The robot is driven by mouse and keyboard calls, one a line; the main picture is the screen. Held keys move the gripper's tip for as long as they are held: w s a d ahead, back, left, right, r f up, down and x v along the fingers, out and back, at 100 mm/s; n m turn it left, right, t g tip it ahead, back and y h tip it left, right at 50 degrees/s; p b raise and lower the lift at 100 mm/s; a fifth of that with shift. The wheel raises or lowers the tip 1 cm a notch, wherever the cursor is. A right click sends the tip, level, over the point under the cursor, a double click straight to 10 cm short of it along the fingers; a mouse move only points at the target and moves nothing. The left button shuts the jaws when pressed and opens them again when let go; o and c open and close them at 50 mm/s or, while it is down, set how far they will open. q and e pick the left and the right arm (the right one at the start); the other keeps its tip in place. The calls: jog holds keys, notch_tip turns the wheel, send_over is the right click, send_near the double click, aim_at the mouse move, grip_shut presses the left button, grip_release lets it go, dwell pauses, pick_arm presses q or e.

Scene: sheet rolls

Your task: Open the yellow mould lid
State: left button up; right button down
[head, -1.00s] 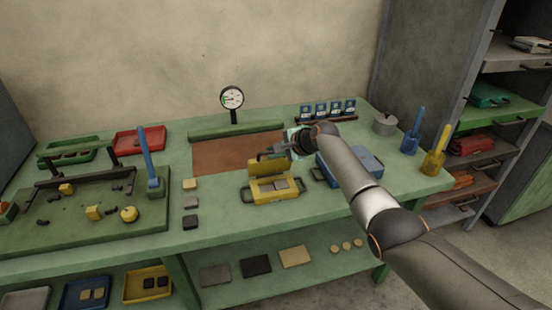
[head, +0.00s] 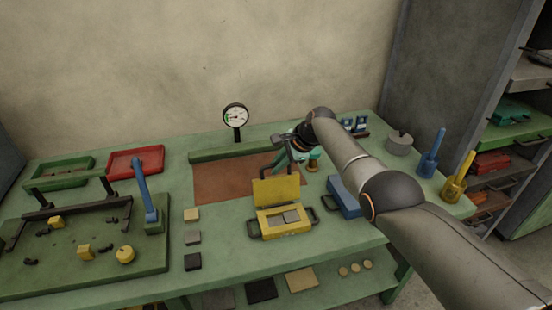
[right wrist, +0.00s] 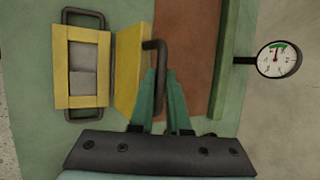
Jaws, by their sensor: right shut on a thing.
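The yellow mould (head: 287,232) stands on the green bench with its lid (head: 276,190) raised, standing up along its back edge. Grey pieces (head: 291,216) show in the open cavity. In the right wrist view the mould frame (right wrist: 82,101) is at upper left, and the lid (right wrist: 127,72) stands beside it with a dark bar handle (right wrist: 154,45). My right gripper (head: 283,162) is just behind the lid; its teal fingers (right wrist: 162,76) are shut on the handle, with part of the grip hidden. My left gripper is not in view.
A blue mould (head: 343,196) stands close to the right. A brown mat (head: 228,180) and a dial gauge (head: 236,117) are behind. Small blocks (head: 193,238) lie to the left, near a green fixture board with a blue lever (head: 145,190). The bench front is mostly clear.

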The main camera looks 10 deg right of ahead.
jog(key=shift+s+f, duration=0.1)
jog(key=shift+f, duration=0.15)
jog(key=c, duration=0.9)
grip_release()
jog(key=shift+s, duration=0.1)
jog(key=shift+f, duration=0.1)
jog(key=shift+d, duration=0.1)
jog(key=shift+s+d+r+p, duration=0.15)
jog(key=shift+d+r+p, duration=0.1)
jog(key=shift+r+p, duration=0.5)
jog(key=p+v, duration=0.1)
jog(key=v, duration=0.3)
notch_tip(320, 180, up, 7)
send_over(286, 184)
jog(key=s+d, duration=0.3)
jog(key=shift+w+a+f, duration=0.1)
jog(key=shift+w+f, duration=0.1)
